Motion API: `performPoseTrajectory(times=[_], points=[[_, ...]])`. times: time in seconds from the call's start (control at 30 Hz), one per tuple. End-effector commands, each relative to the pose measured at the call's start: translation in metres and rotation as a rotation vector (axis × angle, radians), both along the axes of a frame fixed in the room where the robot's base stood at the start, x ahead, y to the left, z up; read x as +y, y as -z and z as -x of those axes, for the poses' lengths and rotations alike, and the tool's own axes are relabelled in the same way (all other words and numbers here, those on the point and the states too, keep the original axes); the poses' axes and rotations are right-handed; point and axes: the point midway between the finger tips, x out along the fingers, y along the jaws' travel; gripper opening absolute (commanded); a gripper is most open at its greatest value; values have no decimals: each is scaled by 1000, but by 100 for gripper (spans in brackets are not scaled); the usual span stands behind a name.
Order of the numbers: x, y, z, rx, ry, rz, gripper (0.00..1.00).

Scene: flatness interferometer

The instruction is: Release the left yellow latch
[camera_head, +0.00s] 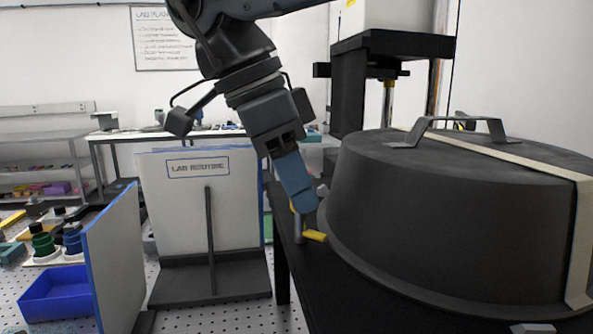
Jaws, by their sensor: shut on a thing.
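The left yellow latch (315,236) sits low at the left side of the large dark round cover (440,220), on the black table. My gripper (304,206) reaches down from above, with its fingertips at the latch. It is shut on the latch, though the fingers hide part of it and the exact contact is hard to see. A small yellow piece also shows just left of the fingertips. The cover has a grey handle (450,124) on top and a pale strap (545,167) across it.
The black table (365,306) carries the cover, whose wall is close to the right of my gripper. A "LAB ROUTING" panel (200,225) stands at the left. A blue bin (58,297) lies at lower left. A dark column (347,90) rises behind the cover.

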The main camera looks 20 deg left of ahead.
Motion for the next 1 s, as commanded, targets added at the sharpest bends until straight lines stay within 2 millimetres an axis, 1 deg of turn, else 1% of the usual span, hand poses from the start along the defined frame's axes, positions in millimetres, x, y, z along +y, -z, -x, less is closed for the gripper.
performPoseTrajectory(times=[0.1, 0.6, 0.8, 1.0], points=[[1, -3, -1, 2, 112, 0, 0], [2, -1, -3, 2, 562, 0, 0], [2, 0, -4, 2, 688, 0, 0], [1, 0, -4, 1, 767, 0, 0]])
